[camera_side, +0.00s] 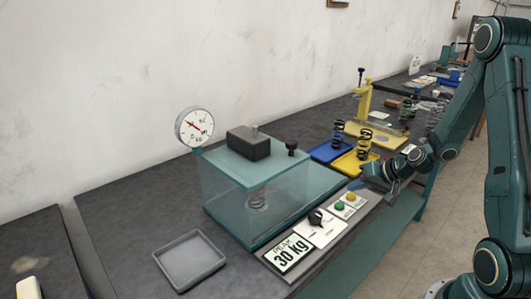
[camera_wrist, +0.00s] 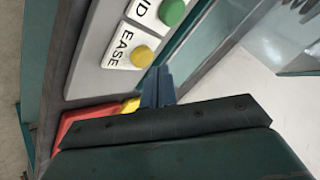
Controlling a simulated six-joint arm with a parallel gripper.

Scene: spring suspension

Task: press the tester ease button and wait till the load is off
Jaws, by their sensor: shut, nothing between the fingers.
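The yellow ease button (camera_side: 350,197) is at the far end of the tester's sloped control panel. In the wrist view the yellow button (camera_wrist: 142,56) sits on a white plate marked EASE. My gripper (camera_side: 357,184) is shut and empty, just beyond that end of the panel. In the wrist view its fingertips (camera_wrist: 157,74) are close beside the ease button; I cannot tell their height above the panel. The tester (camera_side: 215,205) has a clear case with a coil spring (camera_side: 258,198) inside. Its dial gauge (camera_side: 194,127) has a red needle. The display (camera_side: 289,253) reads PEAK 30 kg.
A green button (camera_side: 339,206) and a black knob (camera_side: 316,217) share the panel. Blue (camera_side: 326,152) and yellow (camera_side: 349,163) trays with springs stand behind my gripper. A grey tray (camera_side: 189,261) is at the front. In the wrist view a red part (camera_wrist: 75,122) lies beside my gripper.

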